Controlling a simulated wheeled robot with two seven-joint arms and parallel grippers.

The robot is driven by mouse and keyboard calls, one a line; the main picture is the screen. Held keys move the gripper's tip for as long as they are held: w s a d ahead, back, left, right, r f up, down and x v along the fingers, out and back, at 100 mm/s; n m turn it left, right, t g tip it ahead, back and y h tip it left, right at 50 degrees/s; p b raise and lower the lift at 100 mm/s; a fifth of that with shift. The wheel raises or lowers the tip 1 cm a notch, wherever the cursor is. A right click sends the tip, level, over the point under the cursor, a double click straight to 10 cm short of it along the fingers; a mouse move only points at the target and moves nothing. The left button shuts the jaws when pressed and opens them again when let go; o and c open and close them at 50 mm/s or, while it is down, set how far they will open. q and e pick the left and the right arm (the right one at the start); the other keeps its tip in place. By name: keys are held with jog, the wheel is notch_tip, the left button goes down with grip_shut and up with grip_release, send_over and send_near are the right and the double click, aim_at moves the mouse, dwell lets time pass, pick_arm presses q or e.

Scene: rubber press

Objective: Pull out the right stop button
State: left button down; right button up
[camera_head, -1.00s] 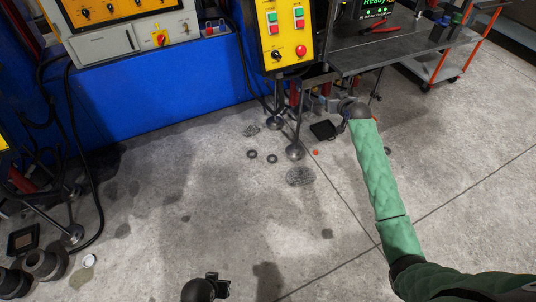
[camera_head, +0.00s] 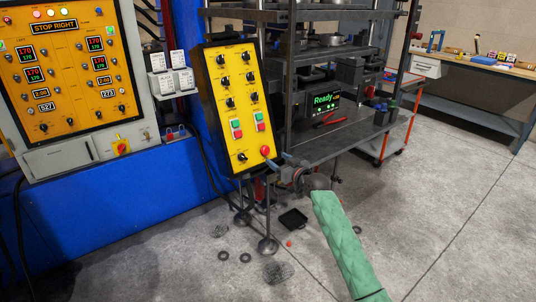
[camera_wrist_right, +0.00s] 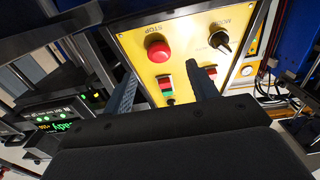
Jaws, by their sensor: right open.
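The red stop button (camera_head: 265,150) sits at the lower right of the tilted yellow control panel (camera_head: 228,125). It shows closer in the right wrist view (camera_wrist_right: 158,50), round, with the word STOP beside it. My right gripper (camera_head: 279,161) is open and empty, just right of and below the button. In the right wrist view its two fingers (camera_wrist_right: 165,85) stand apart, with the button beyond and between them; a gap to the button seems to remain, though its depth is hard to judge. My left gripper is out of view.
A black mode knob (camera_wrist_right: 224,40) is close to the button. Green and red push buttons (camera_head: 237,129) sit above it on the panel. A metal shelf (camera_head: 340,135) with a Ready display (camera_head: 325,100) is at right. The large left panel (camera_head: 70,75) reads STOP RIGHT.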

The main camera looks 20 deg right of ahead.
aim_at(267, 151)
jog(key=p+x, duration=0.1)
jog(key=x, duration=0.4)
jog(key=shift+w, duration=0.35)
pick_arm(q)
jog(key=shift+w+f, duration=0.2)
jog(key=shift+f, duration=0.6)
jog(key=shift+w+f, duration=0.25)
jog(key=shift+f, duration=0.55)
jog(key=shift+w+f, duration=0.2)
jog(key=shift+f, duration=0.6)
pick_arm(e)
jog(key=shift+w+a, duration=0.2)
jog(key=shift+w, duration=0.2)
